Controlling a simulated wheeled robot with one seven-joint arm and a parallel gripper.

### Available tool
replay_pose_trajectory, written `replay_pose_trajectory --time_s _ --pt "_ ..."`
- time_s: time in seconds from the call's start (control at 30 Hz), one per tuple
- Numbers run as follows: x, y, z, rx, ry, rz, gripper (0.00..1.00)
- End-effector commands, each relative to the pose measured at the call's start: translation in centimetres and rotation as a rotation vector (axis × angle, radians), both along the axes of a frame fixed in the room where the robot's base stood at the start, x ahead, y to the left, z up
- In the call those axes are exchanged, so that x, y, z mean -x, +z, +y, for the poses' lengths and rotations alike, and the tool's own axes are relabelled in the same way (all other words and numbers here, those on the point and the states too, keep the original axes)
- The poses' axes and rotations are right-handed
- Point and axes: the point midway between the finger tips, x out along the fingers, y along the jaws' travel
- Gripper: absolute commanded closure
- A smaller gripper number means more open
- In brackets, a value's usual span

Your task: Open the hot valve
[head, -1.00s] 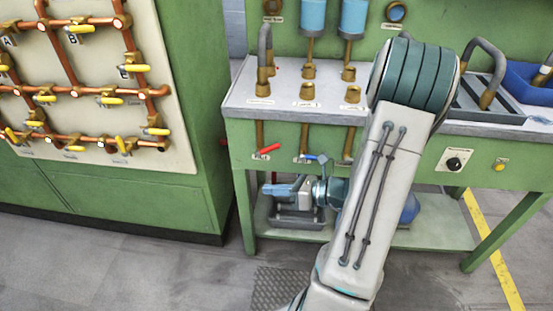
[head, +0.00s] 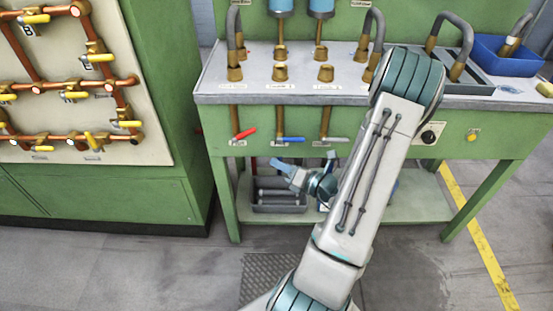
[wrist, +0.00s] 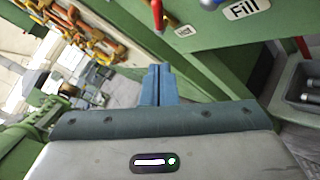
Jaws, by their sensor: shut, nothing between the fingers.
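The hot valve's red lever handle (head: 245,134) is on the leftmost copper pipe under the bench top in the head view. It slants up to the right. The handle also shows at the top of the wrist view (wrist: 157,14), ahead of and above my fingertips. My gripper (head: 276,164) is shut and empty below the bench's front edge, below and to the right of the red handle, and looks apart from it. Its closed blue-grey fingers (wrist: 158,70) point up in the wrist view. My arm hides part of the bench and lower shelf.
A blue lever (head: 291,139) and a grey lever (head: 336,140) sit to the right of the red one. A grey tray (head: 279,207) stands on the lower shelf (head: 385,211). A green cabinet (head: 100,205) with copper pipework stands at left, with open floor before it.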

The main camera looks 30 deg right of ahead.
Motion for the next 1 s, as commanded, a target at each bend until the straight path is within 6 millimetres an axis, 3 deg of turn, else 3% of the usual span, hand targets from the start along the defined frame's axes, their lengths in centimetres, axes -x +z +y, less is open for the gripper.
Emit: replay_pose_trajectory --time_s 0.37,0.5,0.7,1.0 --pt "-7.5 -0.3 2.9 -0.001 0.006 -0.001 1.00" --pt "-9.3 0.9 2.1 0.004 0.002 -0.003 1.00" --pt "-10.5 1.5 1.8 0.002 0.001 -0.001 1.00" --pt "-10.6 1.6 1.8 0.000 0.001 0.000 1.00"
